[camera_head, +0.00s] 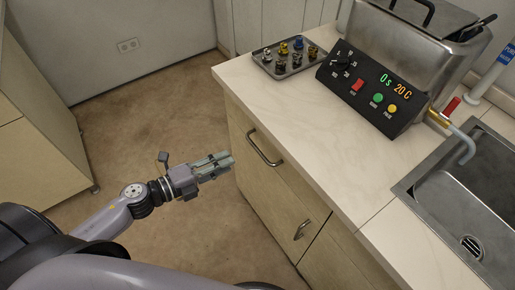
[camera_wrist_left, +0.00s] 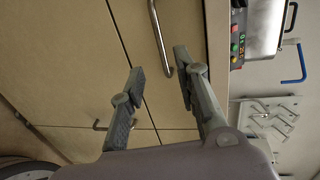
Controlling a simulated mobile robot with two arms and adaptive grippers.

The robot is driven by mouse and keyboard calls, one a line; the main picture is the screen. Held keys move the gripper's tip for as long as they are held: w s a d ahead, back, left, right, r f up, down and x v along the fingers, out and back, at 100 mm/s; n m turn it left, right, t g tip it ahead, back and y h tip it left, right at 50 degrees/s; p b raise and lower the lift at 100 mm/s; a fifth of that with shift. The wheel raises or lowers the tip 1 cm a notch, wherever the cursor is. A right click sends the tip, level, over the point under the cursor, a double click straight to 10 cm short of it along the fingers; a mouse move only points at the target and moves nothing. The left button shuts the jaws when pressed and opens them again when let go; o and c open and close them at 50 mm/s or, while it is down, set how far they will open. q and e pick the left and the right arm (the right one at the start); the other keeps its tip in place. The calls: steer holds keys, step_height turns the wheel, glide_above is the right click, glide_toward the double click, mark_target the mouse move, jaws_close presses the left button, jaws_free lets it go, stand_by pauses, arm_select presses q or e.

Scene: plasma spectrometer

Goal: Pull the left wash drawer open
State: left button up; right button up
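The wooden drawer front (camera_head: 245,165) under the white counter looks shut, with a curved metal bar handle (camera_head: 264,148) across its upper part. A metal bar handle (camera_wrist_left: 160,38) also shows in the left wrist view, its near end close to one finger. My left gripper (camera_head: 230,158) is just left of the drawer handle in the head view. In the left wrist view the left gripper (camera_wrist_left: 156,67) has its fingers apart with nothing held between them. I cannot tell whether a finger touches the handle. My right gripper is not in view.
A second handle (camera_head: 302,230) sits lower on the cabinet. On the counter (camera_head: 290,100) stand a tray of small parts (camera_head: 290,60), a metal bath with a black control panel (camera_head: 368,88), and a sink (camera_head: 470,200). The floor (camera_head: 150,95) left of the cabinet is clear.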

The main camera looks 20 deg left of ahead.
mark_target(258, 149)
arm_select(q)
steer(key=p+x, duration=0.1)
steer(key=x, duration=1.1)
steer(key=shift+p, duration=0.3)
steer(key=shift+c, duration=0.5)
jaws_close()
